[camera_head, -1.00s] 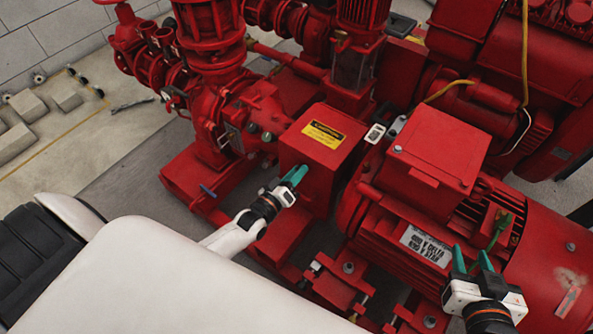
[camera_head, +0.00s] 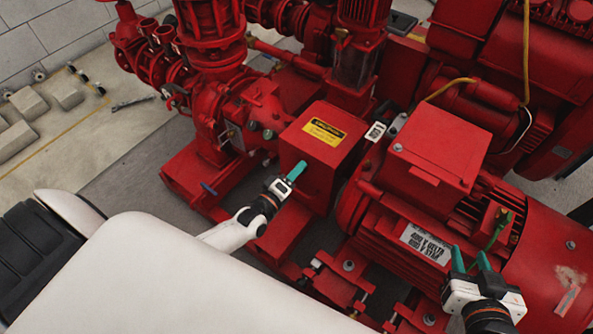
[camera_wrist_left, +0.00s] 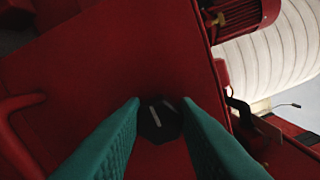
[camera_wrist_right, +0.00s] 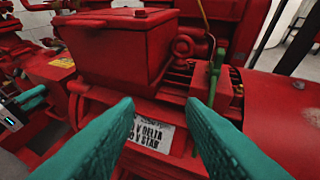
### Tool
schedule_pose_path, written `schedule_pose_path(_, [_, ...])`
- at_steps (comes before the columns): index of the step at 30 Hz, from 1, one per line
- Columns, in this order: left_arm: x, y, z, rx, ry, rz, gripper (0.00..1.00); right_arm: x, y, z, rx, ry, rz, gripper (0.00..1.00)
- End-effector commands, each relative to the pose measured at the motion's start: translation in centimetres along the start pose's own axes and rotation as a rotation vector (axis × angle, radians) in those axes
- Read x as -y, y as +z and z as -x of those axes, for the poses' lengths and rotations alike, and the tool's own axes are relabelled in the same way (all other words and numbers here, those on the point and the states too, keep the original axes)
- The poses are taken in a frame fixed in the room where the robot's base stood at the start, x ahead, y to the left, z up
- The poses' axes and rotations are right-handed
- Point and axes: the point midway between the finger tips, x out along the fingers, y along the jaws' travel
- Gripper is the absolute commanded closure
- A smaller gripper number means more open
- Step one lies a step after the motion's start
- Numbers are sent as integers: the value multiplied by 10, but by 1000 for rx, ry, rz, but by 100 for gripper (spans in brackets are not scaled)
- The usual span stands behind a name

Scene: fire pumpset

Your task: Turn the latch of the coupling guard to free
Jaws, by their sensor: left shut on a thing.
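The coupling guard is a red box (camera_head: 318,150) with a yellow caution label on top, in the middle of the head view. Its latch, a dark knob (camera_wrist_left: 158,122) with pale line marks, shows on the red face in the left wrist view. My left gripper (camera_head: 297,170) is at the guard's near side, its green fingers shut on the latch from both sides. In the head view the fingers hide the latch. My right gripper (camera_head: 472,262) is open and empty in front of the motor; its parted fingers also show in the right wrist view (camera_wrist_right: 160,108).
The red motor (camera_head: 535,245) with its terminal box (camera_head: 435,150) stands right of the guard. Red pipes and a valve body (camera_head: 212,60) stand behind and to the left. Grey floor (camera_head: 125,180) is free at the left.

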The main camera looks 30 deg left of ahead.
Motion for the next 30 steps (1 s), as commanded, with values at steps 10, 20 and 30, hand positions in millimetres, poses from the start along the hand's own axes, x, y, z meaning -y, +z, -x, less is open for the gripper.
schedule_pose_path(10, [-1,0,0,1,2,3,60,0,0,0,-1,1,0,64])
schedule_pose_path(20, [0,0,1,0,1,1,51,0,0,0,-1,1,0,64])
schedule_pose_path(30, [1,1,45,-2,5,0,51,7,-35,15,-240,-16,-2,64])
